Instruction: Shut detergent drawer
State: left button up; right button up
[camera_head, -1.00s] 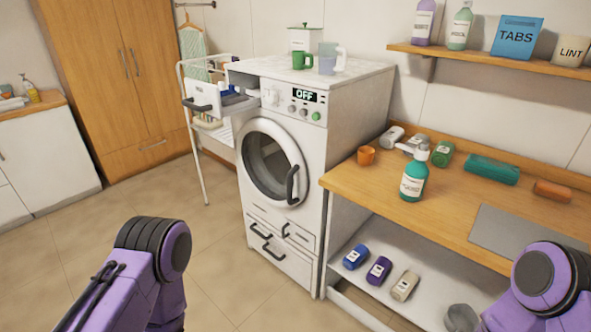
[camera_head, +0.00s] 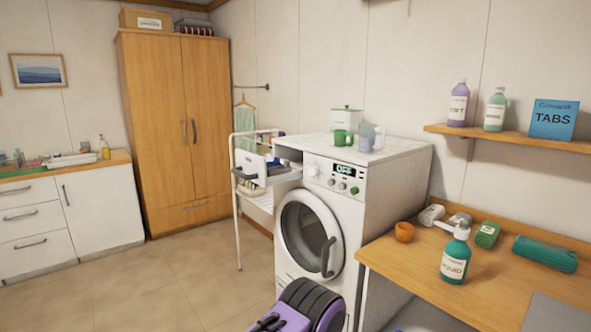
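The white washing machine (camera_head: 345,268) stands in the middle of the view with its round door shut and its display reading OFF. Its detergent drawer (camera_head: 250,171) is pulled out at the upper left of the front, with a dark handle and blue and pale compartments inside. Part of my purple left arm shows at the bottom centre, below the machine's door. My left gripper is out of view, and my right gripper is out of view too. Nothing of mine touches the drawer.
A white rack (camera_head: 240,205) stands just left of the machine, behind the open drawer. A green mug (camera_head: 342,138), a jug and a canister stand on top. A wooden counter (camera_head: 415,268) with bottles is at the right. The floor (camera_head: 160,285) at left is clear.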

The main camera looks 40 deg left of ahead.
aim_at(250, 167)
jog(key=z, duration=0.75)
jog(key=i, duration=1.35)
jog(key=u, duration=2.6)
